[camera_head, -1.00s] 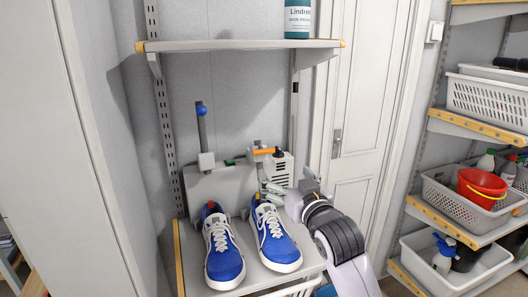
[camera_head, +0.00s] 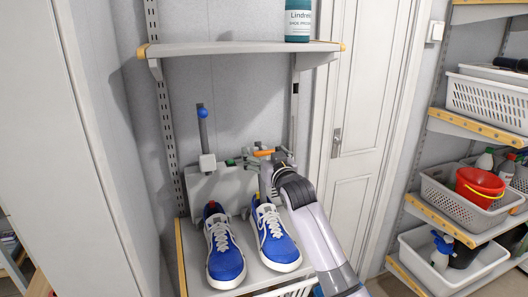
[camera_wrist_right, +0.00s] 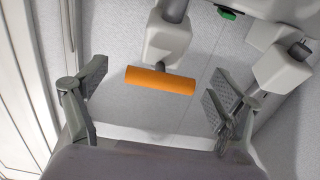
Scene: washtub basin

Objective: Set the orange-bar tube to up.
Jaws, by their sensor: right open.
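The orange bar (camera_head: 263,153) lies crosswise low on a grey shoe-drying unit (camera_head: 222,184) at the back of the shelf. In the right wrist view the orange bar (camera_wrist_right: 160,80) sits at the end of a short dark stem from a pale block (camera_wrist_right: 168,40). The bar's tube is mostly hidden by my gripper in the head view. My right gripper (camera_head: 267,158) is open at the bar. In the wrist view its fingers (camera_wrist_right: 156,84) stand on either side, apart from the bar. My left gripper is not in view.
A blue-ball tube (camera_head: 203,130) stands upright to the left. Two blue shoes (camera_head: 224,255) sit on the shelf in front of the unit. An upper shelf (camera_head: 240,45) with a bottle (camera_head: 298,20) hangs above. A small green part (camera_wrist_right: 227,13) is near the bar.

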